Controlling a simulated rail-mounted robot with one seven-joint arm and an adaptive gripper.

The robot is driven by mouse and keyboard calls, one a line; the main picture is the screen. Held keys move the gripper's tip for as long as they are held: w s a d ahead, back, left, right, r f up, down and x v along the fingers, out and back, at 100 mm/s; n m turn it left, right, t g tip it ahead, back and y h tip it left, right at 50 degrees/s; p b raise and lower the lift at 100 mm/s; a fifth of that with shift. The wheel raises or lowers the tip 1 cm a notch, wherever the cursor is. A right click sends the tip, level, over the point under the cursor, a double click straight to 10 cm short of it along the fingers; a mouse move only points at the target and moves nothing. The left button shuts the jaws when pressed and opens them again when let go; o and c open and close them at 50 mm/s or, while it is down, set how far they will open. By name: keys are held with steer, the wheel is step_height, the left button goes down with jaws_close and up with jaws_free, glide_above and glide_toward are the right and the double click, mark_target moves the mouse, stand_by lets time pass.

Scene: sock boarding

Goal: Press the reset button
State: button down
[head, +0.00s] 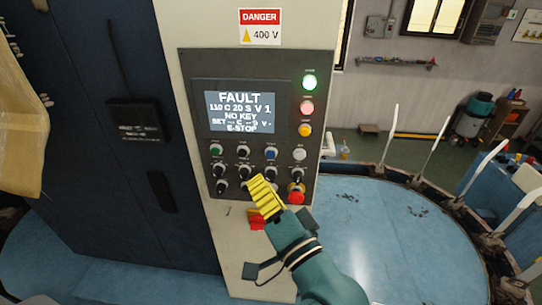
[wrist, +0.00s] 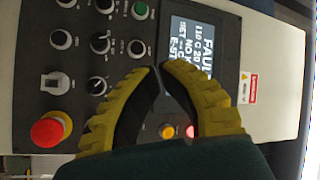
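The control panel (head: 190,100) has rows of buttons and knobs under a lit screen. The button labels are too small to read, so I cannot tell for sure which is the reset button. A blue button (head: 271,154) sits in the top row, between a black knob and a white button (head: 299,155). My yellow-fingered gripper (head: 259,181) is in front of the panel's lower rows, below the blue button. In the wrist view, my gripper (wrist: 158,70) has its fingertips together with nothing between them. The blue button does not show there; a finger covers part of the panel.
The screen (head: 240,113) reads FAULT, NO KEY and E-STOP. A red emergency-stop button (head: 296,193) is close right of my gripper; it also shows in the wrist view (wrist: 47,130). A red switch (head: 257,222) is below. Green, red and amber lamps line the panel's right.

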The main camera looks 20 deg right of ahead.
mark_target(257, 145)
steer(key=w+d, duration=0.1)
steer(key=w, duration=0.1)
steer(key=w+d+b, duration=0.1)
steer(key=w, duration=0.1)
steer(key=w+d, duration=0.1)
steer(key=w, duration=0.1)
steer(key=shift+w+d+b, duration=0.15)
steer(key=shift+d+b, duration=0.15)
steer(key=shift+d, duration=0.05)
steer(key=shift+w, duration=0.15)
stand_by(1.0)
steer(key=shift+w+d, duration=0.2)
steer(key=shift+w, duration=0.05)
steer(key=shift+w+d+b, duration=0.2)
steer(key=shift+w+b, duration=0.1)
steer(key=shift+w, duration=0.05)
stand_by(0.6)
steer(key=shift+s+a, duration=0.4)
steer(key=shift+s, duration=0.35)
steer(key=s+a, duration=0.1)
steer(key=s+p, duration=0.1)
steer(key=s, duration=0.1)
steer(key=s+a, duration=0.1)
steer(key=shift+s+a+p, duration=0.15)
steer(key=shift+a+p, duration=0.15)
steer(key=shift+p, duration=0.1)
